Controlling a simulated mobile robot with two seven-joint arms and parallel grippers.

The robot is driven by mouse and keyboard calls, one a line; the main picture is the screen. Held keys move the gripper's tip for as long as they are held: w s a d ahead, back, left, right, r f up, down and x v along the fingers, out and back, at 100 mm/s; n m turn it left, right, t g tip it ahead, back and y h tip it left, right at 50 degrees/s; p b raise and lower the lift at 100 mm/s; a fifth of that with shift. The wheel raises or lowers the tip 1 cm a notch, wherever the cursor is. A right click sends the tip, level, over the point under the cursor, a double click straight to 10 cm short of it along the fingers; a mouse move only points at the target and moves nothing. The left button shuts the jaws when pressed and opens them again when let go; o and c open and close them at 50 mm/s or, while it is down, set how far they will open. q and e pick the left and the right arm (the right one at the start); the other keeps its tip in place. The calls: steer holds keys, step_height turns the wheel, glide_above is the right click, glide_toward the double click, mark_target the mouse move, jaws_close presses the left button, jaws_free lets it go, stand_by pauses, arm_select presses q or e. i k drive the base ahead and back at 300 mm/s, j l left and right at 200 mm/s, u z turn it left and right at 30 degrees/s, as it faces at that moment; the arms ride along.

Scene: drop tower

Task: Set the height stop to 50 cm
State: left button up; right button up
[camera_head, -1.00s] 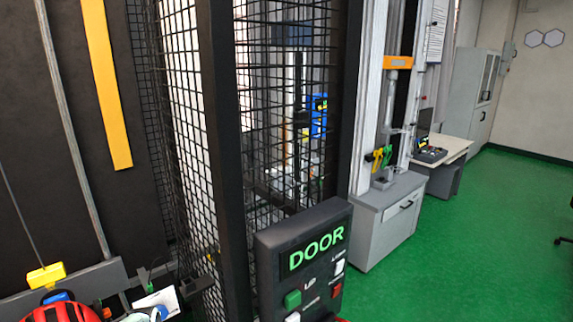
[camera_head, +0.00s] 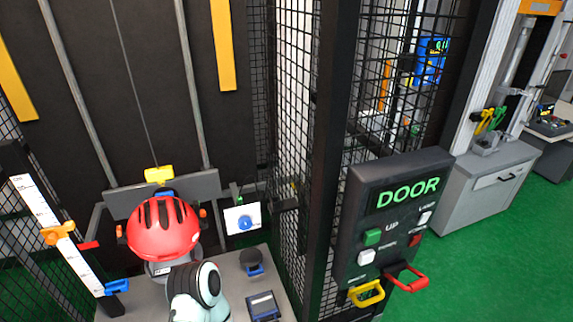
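A white graduated scale (camera_head: 36,200) leans at the left of the tower in the head view. An orange clamp (camera_head: 57,233) sits on it partway up, with a small red piece (camera_head: 88,245) beside it. A blue clamp (camera_head: 116,287) is at the scale's lower end. The scale's numbers are too small to read, so I cannot tell the set height. A red helmet (camera_head: 163,228) is on a mount below a yellow block (camera_head: 158,174) on a cable. Neither of my grippers is in view; a white and black arm link of mine shows at the bottom.
A black control box (camera_head: 395,205) marked DOOR with buttons, and red (camera_head: 408,279) and yellow (camera_head: 366,293) handles below it, stands right of the mesh cage (camera_head: 293,130). A grey cabinet (camera_head: 490,190) is farther right. Green floor (camera_head: 500,260) is clear at the right.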

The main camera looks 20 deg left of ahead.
mark_target(52, 235)
steer(key=l+u, duration=0.1)
steer(key=u, duration=2.35)
steer(key=i+j, duration=0.05)
